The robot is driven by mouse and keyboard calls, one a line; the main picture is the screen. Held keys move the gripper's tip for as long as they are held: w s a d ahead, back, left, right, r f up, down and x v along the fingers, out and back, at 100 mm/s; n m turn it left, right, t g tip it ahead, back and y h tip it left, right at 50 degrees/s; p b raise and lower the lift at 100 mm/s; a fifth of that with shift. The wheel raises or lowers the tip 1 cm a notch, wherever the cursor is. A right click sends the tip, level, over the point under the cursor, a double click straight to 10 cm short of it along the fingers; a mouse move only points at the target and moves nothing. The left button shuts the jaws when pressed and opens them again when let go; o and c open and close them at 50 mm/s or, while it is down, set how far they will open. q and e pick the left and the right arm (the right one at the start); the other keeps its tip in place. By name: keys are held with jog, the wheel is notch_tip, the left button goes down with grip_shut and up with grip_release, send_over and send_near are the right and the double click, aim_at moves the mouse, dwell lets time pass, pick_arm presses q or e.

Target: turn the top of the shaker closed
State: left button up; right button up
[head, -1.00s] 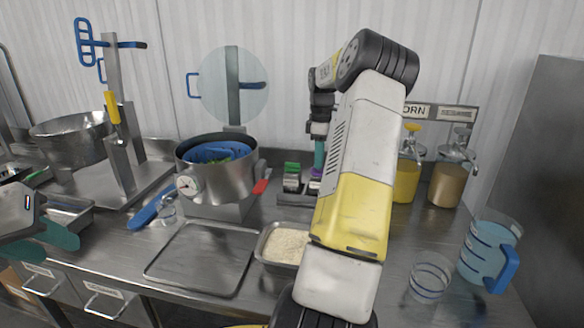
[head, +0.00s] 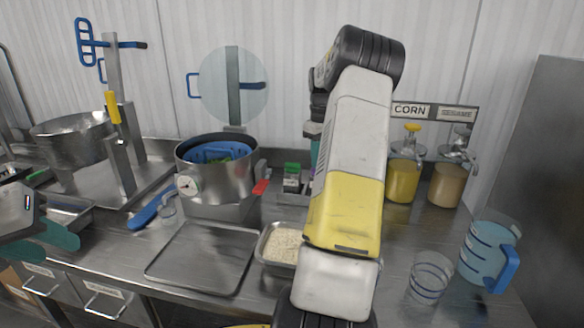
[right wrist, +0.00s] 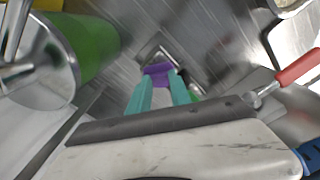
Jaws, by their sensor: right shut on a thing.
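My right gripper (right wrist: 157,82) has its teal fingers on either side of the purple top of the shaker (right wrist: 157,73) and is shut on it. The shaker's lower part is mostly hidden in the right wrist view. In the head view my right arm covers most of this spot, and only a sliver of a teal finger shows behind it. A green-topped shaker (head: 291,171) stands just left of there in the rack. My left gripper (head: 42,240) is at the far left edge, with its teal fingers apart and nothing seen between them.
A steel pot (head: 215,180) with a blue insert stands behind an empty tray (head: 200,258). A rice pan (head: 268,255) lies beside my right arm. Corn (head: 404,180) and sesame (head: 447,185) dispensers, a clear cup (head: 430,278) and a blue-handled jug (head: 487,253) stand to the right.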

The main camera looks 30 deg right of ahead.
jog(key=shift+s+d+f+m, duration=0.1)
jog(key=shift+s+f+m, duration=0.1)
jog(key=shift+f+m, duration=0.3)
jog(key=shift+c, duration=0.2)
jog(key=shift+f, duration=0.1)
jog(key=m, duration=0.5)
jog(key=shift+m, duration=0.9)
jog(key=shift+d, duration=0.1)
jog(key=m, duration=0.5)
jog(key=o, duration=0.6)
jog(key=shift+c, duration=0.2)
notch_tip(320, 180, up, 8)
jog(key=shift+w+r, duration=0.2)
